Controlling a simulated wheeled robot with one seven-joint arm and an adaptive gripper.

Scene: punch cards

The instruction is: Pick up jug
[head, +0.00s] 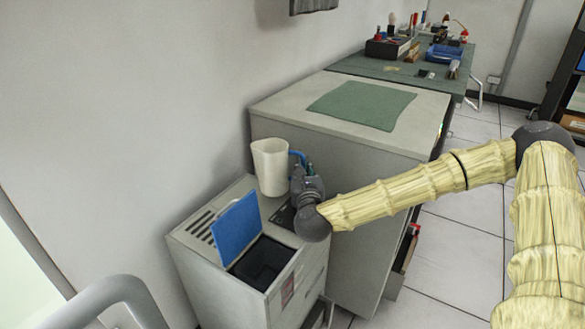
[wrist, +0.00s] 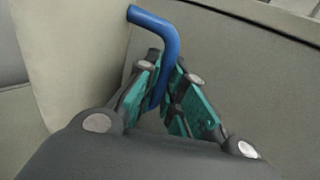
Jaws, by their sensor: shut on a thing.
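The jug (head: 269,166) is a cream-white vessel with a blue handle. In the head view it is upright at the back of the low grey cabinet; I cannot tell whether its base touches the top. My gripper (head: 299,172) is at its right side, on the handle. In the wrist view the jug's pale wall (wrist: 75,55) fills the upper left, and the blue handle (wrist: 157,28) runs down between the green finger pads. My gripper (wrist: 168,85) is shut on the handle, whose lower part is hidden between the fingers.
The low grey cabinet (head: 208,256) has a raised blue flap (head: 238,228) over a dark open bin (head: 263,260), in front of the jug. A taller cabinet with a green mat (head: 361,104) stands close behind and right. A cluttered green workbench (head: 400,70) is farther back. A wall is close on the left.

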